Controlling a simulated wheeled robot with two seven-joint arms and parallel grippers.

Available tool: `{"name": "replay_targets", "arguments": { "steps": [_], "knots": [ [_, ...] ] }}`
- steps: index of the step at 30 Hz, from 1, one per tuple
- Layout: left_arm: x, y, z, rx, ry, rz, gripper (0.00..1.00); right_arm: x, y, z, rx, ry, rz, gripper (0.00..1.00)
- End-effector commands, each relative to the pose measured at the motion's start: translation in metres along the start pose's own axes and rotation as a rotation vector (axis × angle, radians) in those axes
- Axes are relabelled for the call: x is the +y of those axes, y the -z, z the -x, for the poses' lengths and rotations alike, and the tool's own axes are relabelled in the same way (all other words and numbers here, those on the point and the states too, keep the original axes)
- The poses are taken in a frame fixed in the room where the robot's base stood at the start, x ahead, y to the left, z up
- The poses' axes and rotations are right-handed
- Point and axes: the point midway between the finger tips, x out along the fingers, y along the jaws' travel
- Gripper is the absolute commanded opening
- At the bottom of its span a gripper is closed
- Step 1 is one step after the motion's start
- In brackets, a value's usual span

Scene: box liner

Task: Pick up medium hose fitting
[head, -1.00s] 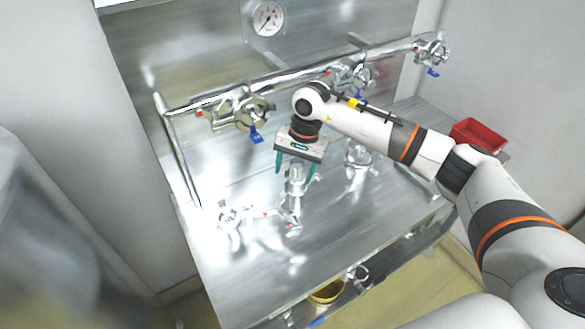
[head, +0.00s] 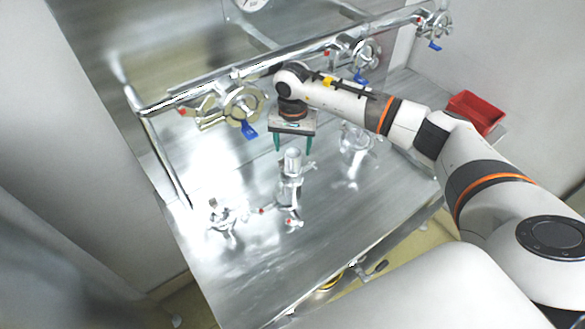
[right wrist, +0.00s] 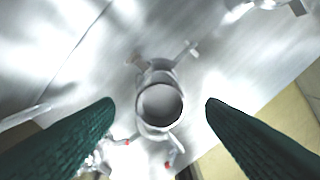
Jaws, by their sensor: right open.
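A shiny metal hose fitting (head: 291,188) stands upright on the steel worktop in the middle of the head view; I take it as the medium one. My right gripper (head: 293,148) is open and empty, with its green fingers pointing down just above and behind the fitting's top. In the right wrist view the fitting's round open mouth (right wrist: 160,104) shows between the two spread fingers, with clear space on both sides. Whether the fingertips reach below its rim cannot be told. My left gripper is not in view.
Another metal fitting (head: 224,214) stands to the left on the worktop (head: 250,275), and one (head: 357,142) to the right. A pipe rail (head: 300,70) with blue-handled valves runs behind. A red bin (head: 476,113) sits at the right. The worktop's front is clear.

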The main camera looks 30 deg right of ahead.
Motion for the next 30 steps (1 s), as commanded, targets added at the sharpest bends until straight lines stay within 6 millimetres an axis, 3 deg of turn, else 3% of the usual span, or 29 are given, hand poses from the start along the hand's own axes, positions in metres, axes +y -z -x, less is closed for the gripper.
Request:
{"name": "replay_targets", "arguments": {
  "steps": [4, 9, 18, 27, 30],
  "knots": [
    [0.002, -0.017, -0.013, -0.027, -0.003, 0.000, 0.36, 0.000, 0.001, -0.024, 0.002, 0.001, -0.001, 0.65],
    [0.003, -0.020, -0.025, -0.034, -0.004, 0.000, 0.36, 0.000, 0.001, -0.051, 0.002, 0.000, -0.001, 0.65],
    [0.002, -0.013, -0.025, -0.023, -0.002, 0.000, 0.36, 0.000, 0.000, -0.055, 0.000, -0.001, 0.000, 0.63],
    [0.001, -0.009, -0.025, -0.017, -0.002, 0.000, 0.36, 0.000, 0.000, -0.054, 0.001, -0.001, 0.000, 0.14],
    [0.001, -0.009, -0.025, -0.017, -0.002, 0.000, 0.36, 0.001, 0.000, -0.053, -0.001, -0.002, -0.001, 0.03]
  ]
}}
